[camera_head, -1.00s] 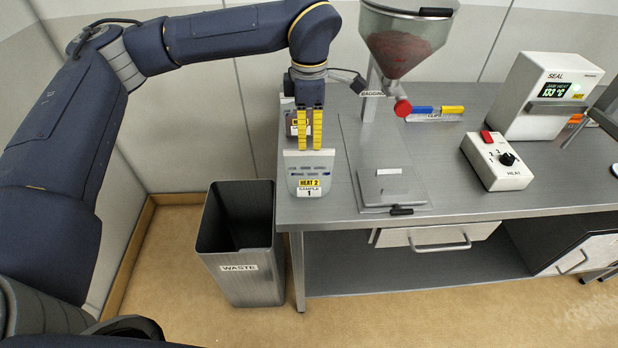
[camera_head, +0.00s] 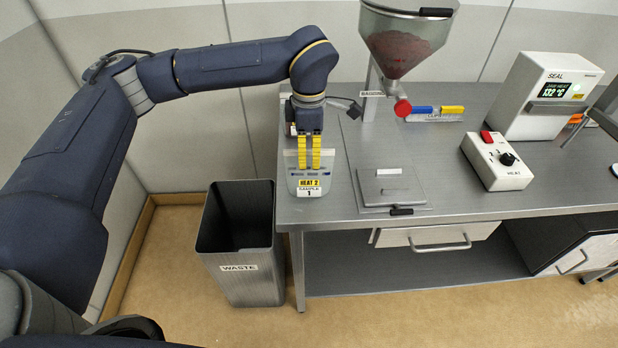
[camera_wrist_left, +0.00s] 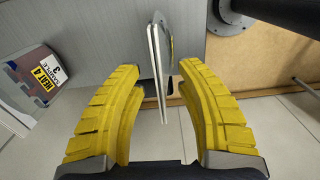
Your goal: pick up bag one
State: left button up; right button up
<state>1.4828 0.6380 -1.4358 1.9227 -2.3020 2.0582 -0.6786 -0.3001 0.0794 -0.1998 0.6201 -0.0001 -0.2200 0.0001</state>
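Bag one (camera_head: 307,183) is a pale, flat pouch with a yellow HEAT 2 tag and a SAMPLE 1 label. It stands at the bench's front left corner. My left gripper (camera_head: 309,160) points down over its upper part. In the left wrist view the thin bag (camera_wrist_left: 158,70) is seen edge-on between the two yellow fingers of my left gripper (camera_wrist_left: 160,95). The fingers are apart, with gaps on both sides of the bag. My right gripper is not in view.
Another bag (camera_wrist_left: 38,78), marked HEAT 4 and SAMPLE 3, stands close by in the left wrist view. A grey waste bin (camera_head: 240,285) is beside the bench. A hopper (camera_head: 405,45), a sealer (camera_head: 540,95) and a heat control box (camera_head: 497,160) are to the right.

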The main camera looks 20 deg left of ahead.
pick_arm(q)
grip_shut()
jog(key=shift+r, duration=0.1)
